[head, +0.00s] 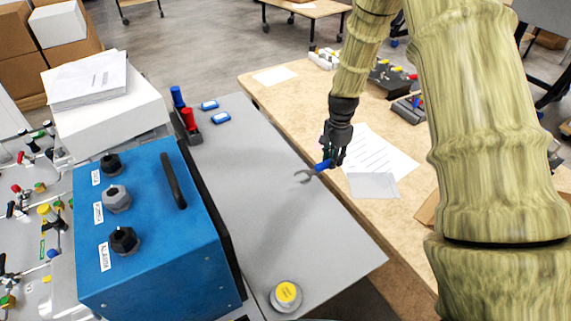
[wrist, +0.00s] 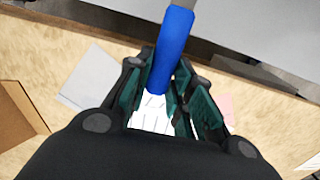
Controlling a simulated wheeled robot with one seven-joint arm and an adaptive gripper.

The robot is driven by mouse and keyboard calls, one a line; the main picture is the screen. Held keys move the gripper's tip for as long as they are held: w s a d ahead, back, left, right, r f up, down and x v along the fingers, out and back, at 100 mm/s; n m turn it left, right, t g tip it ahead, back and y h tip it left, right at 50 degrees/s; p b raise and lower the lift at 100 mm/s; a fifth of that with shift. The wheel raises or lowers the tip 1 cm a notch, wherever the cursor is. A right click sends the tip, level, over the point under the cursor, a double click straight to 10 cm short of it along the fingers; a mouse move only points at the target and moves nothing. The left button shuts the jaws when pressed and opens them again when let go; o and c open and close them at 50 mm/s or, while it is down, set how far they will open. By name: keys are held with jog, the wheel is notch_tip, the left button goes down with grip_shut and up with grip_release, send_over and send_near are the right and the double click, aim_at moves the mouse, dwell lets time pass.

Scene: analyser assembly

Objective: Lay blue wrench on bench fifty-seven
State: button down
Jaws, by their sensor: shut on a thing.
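My gripper (head: 334,160) is shut on the blue handle of the blue wrench (head: 323,166). The wrench's grey open-ended head points left, over the right edge of the grey bench top (head: 262,175). In the wrist view the blue handle (wrist: 173,48) sits between the fingers of my gripper (wrist: 162,85), and the grey shank runs out of the top of the picture. I cannot tell how high the wrench is above the surface. No number that names bench fifty-seven is readable.
A yellow-topped round button (head: 286,294) is at the front. Red and blue tools stand in a rack (head: 188,128). A wooden table (head: 290,92) with papers (head: 365,150) lies behind. The grey middle is clear.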

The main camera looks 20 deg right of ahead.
jog(key=p, duration=0.4)
send_over(295, 178)
jog(key=d, duration=0.1)
jog(key=shift+s+f, duration=0.2)
jog(key=shift+f, duration=0.25)
jog(key=shift+w+a+f, duration=0.15)
jog(key=shift+a, duration=0.2)
jog(key=shift+w+a+f, duration=0.1)
jog(key=shift+f, duration=0.05)
jog(key=shift+f+p, duration=0.3)
jog(key=shift+f, duration=0.25)
jog(key=shift+f+p, duration=0.45)
jog(key=shift+f, duration=0.8)
jog(key=c, duration=1.3)
grip_release()
jog(key=shift+o, duration=0.2)
